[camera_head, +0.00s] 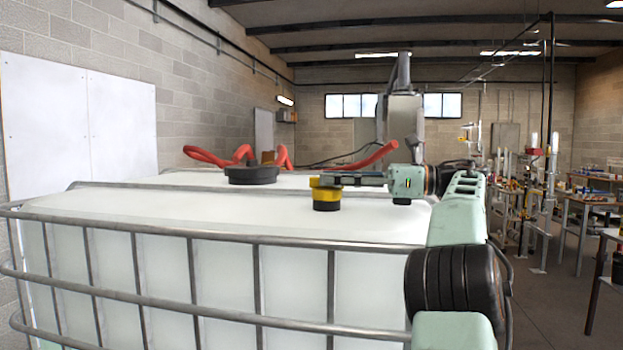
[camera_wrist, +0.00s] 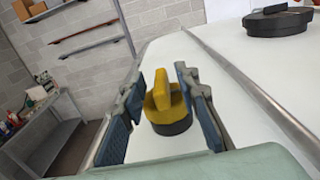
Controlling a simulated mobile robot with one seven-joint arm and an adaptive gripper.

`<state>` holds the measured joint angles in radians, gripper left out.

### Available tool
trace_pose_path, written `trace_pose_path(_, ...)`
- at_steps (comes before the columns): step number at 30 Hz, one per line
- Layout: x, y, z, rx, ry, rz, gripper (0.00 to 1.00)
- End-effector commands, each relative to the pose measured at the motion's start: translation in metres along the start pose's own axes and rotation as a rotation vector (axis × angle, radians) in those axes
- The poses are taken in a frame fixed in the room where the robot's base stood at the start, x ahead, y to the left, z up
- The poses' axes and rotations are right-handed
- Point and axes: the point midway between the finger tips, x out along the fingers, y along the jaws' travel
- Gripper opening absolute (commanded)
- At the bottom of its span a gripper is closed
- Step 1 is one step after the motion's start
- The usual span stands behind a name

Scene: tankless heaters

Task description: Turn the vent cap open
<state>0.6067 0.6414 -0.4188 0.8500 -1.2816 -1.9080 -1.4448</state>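The vent cap (camera_head: 326,194) is yellow with a raised bar handle and sits on a black base on top of a white caged tank (camera_head: 120,208). In the wrist view, the yellow vent cap (camera_wrist: 166,103) lies between the two fingers of my gripper (camera_wrist: 160,105), its bar standing upright. Gaps show on both sides of the bar, so the fingers look apart from it. In the head view, my gripper (camera_head: 345,180) reaches in level from the right, its fingertips at the cap's top. The exact contact at the fingertips is too small to tell there.
A larger black lid (camera_head: 250,175) sits on the tank top, left of and behind the vent cap. A red hose (camera_head: 215,158) lies behind it. Metal cage bars (camera_head: 250,241) run along the tank's edges. Workbenches (camera_head: 590,200) stand at the right.

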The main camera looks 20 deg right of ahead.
Motion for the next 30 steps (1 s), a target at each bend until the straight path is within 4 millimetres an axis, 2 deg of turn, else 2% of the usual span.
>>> trace_pose_path(3,-0.024,-0.001,-0.001,-0.001,0.000,-0.002,0.29)
trace_pose_path(9,-0.044,0.000,0.000,0.000,-0.001,0.001,0.29)
trace_pose_path(26,-0.047,0.001,0.000,0.000,-0.001,0.002,0.29)
trace_pose_path(29,-0.046,-0.001,0.008,-0.003,-0.014,-0.015,0.29)
trace_pose_path(30,-0.046,-0.003,0.016,-0.005,-0.029,-0.031,0.29)
